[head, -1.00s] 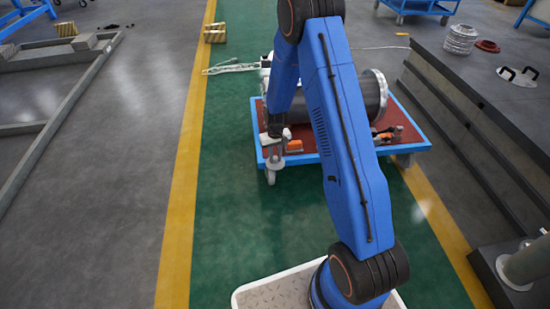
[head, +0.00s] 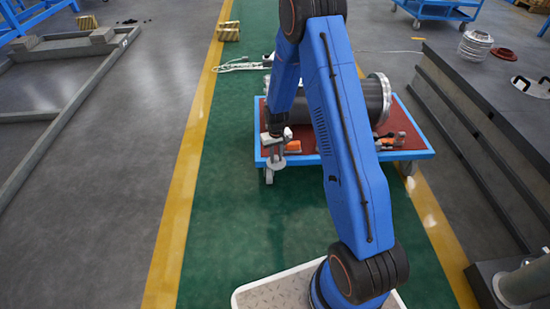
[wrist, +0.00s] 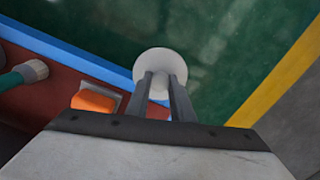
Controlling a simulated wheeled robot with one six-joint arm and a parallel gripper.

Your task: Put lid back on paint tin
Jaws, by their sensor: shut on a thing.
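My gripper (head: 275,148) hangs beside the front left corner of the blue-framed trolley, and in the wrist view its two fingers (wrist: 162,88) are shut on a pale round lid (wrist: 158,57). In the head view the lid (head: 275,162) shows as a small light grey disc under the gripper. In the wrist view the lid is over green floor, just outside the trolley's blue edge. I cannot make out a paint tin for certain in either view.
The trolley (head: 405,153) has a red-brown top bearing a large dark flanged cylinder (head: 374,100) and orange items (wrist: 93,102). A teal-handled brush (wrist: 32,72) lies there. A grey bench (head: 480,85) stands at right. Green floor (head: 240,215) in front of the trolley is clear.

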